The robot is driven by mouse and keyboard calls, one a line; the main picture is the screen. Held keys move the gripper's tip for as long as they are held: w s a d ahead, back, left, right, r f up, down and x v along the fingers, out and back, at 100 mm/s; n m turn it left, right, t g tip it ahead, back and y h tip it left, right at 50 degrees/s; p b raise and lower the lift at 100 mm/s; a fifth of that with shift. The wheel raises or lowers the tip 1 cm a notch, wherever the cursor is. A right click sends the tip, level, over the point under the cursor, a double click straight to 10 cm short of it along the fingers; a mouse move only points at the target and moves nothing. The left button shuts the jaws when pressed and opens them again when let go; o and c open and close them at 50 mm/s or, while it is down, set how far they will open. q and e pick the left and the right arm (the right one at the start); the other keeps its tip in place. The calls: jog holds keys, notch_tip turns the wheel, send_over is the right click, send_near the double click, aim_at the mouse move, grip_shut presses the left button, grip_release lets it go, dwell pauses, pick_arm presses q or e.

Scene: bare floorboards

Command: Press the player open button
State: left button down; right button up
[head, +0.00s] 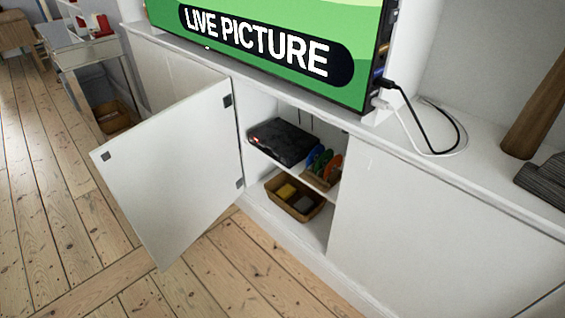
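A black player (284,141) sits on the upper shelf inside the white cabinet. A small red light or mark shows at its left front end. Its open button is too small to make out. The cabinet door (170,170) stands open, swung out to the left, and leaves the shelf exposed. Neither of my grippers is in the head view.
A screen (270,40) reading "LIVE PICTURE" stands on the cabinet top, with cables (425,130) at its right. Colourful discs (322,160) stand right of the player. A basket (294,199) is below. The floor (215,275) in front is clear.

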grip_shut()
dwell(1.3)
